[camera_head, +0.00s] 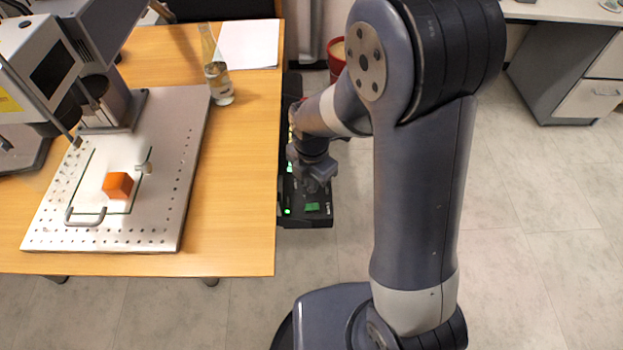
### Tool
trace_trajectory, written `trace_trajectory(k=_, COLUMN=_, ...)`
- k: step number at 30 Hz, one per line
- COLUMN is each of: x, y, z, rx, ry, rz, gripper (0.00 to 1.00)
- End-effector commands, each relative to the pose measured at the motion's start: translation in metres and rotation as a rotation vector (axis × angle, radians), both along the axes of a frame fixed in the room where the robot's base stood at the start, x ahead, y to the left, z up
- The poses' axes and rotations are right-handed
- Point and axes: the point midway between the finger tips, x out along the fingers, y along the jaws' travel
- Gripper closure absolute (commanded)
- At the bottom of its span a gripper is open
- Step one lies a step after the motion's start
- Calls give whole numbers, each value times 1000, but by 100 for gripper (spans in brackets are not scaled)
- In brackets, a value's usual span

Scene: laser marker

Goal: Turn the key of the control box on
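A black control box (318,219) with green lit parts stands low beside the right edge of the table. Its far part is hidden behind my arm. The key cannot be made out. My gripper (321,184) is over the box, pointing down at it. The gripper is small and dark here, so whether its fingers are apart or touch the box cannot be told.
The wooden table (240,200) carries a laser marker (45,60), a perforated metal plate (150,230) with an orange cube (117,185), a glass bottle (219,85) and white paper (248,43). A red bin (337,62) stands behind my arm. Floor at right is clear.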

Motion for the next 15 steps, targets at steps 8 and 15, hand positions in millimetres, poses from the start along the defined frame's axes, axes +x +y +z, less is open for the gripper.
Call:
trace_trajectory(k=8, x=0, y=0, z=0, rx=0, ry=0, rz=0, gripper=100)
trace_trajectory(k=15, x=0, y=0, z=0, rx=0, ry=0, rz=-19, gripper=100)
